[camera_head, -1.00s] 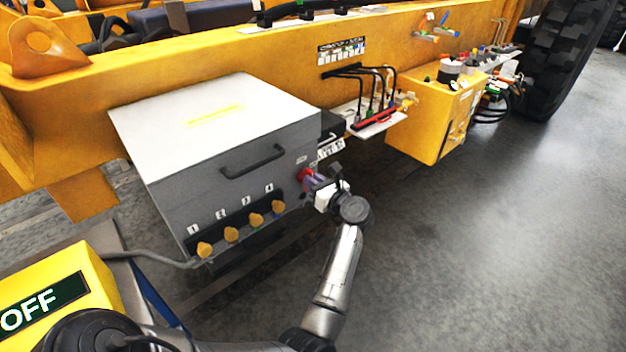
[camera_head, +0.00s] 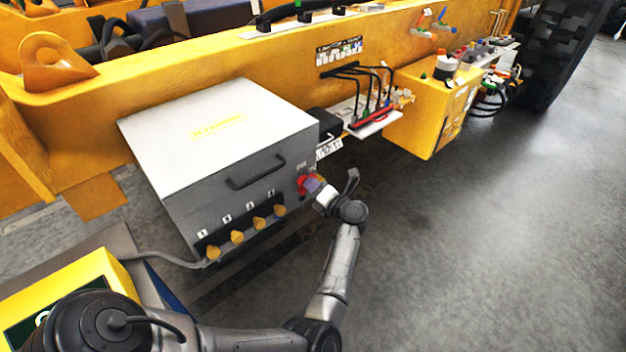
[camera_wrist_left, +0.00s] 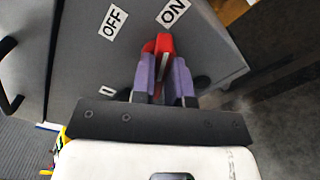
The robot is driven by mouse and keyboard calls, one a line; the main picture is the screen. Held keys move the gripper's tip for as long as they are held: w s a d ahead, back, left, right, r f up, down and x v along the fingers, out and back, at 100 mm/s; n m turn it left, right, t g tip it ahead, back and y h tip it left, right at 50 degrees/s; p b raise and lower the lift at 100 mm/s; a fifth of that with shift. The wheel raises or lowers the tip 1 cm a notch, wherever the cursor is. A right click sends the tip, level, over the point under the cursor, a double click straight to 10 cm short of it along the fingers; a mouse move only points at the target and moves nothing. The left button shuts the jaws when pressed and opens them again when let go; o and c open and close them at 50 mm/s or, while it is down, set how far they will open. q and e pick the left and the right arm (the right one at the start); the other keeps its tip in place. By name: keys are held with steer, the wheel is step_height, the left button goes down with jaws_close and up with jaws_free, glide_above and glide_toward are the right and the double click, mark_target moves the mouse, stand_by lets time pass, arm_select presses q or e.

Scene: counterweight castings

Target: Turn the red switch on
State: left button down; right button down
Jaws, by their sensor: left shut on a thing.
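The red switch (camera_head: 303,186) is on the right end of the grey box's front face. It also shows in the left wrist view (camera_wrist_left: 163,43), just below the OFF and ON labels, closer to ON. My left gripper (camera_head: 315,186) is at the switch, its purple finger pads on both sides of the red handle. In the left wrist view the gripper (camera_wrist_left: 162,72) is shut on the handle, and the fingers hide part of it. My right gripper is not in view.
The grey box (camera_head: 215,125) has a black handle (camera_head: 255,170) and several yellow knobs along its lower front. A yellow vehicle frame (camera_head: 180,70) runs behind it. A yellow box (camera_head: 425,115) stands farther right. Open grey floor (camera_head: 480,240) lies to the right.

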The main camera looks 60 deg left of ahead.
arm_select(q)
steer(key=m+p, duration=0.3)
steer(key=m, duration=0.2)
steer(key=shift+f+m+p, duration=0.1)
steer(key=shift+m+p, duration=0.2)
steer(key=shift+p, duration=0.1)
stand_by(0.4)
steer(key=c, duration=1.1)
jaws_free()
steer(key=shift+d, duration=0.1)
